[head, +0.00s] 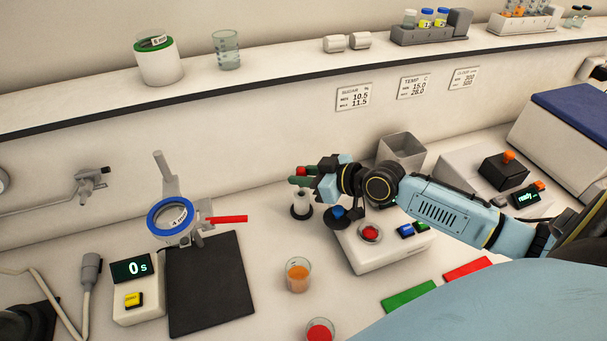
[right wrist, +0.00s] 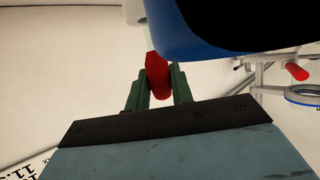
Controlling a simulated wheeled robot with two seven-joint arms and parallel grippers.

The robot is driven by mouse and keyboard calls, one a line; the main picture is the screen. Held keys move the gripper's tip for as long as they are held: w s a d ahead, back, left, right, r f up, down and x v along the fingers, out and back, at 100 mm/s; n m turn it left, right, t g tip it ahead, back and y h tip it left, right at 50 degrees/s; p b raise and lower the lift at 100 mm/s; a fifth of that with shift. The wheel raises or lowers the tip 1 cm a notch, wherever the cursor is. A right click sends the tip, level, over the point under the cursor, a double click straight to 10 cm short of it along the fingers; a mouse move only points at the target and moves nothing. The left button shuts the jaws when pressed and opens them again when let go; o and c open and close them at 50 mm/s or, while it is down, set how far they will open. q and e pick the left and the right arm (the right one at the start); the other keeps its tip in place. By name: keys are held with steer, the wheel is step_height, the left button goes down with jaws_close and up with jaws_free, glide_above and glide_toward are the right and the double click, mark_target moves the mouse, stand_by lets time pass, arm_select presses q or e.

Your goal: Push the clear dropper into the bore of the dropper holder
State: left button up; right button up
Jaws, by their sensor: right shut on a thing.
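My right gripper (head: 301,176) has green fingers and is shut on the red bulb (head: 300,170) of the clear dropper. In the right wrist view the red bulb (right wrist: 157,75) sits between both fingers, and a short pale piece of stem (right wrist: 149,42) runs up from it. The dropper holder (head: 302,205) is a small post on a dark round base, directly below the gripper in the head view. Whether the dropper's tip is in the bore or above it cannot be told. My left gripper is not in view.
A white device with a red button (head: 370,233) stands right of the holder, close under my right arm. A beaker of orange liquid (head: 298,275) stands in front. The shelf (head: 280,73) runs behind.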

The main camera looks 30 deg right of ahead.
steer(key=o, duration=0.8)
steer(key=shift+c, duration=0.2)
steer(key=v, duration=1)
steer(key=shift+s+f, duration=0.1)
steer(key=shift+p+v, duration=0.6)
steer(key=shift+v, duration=1)
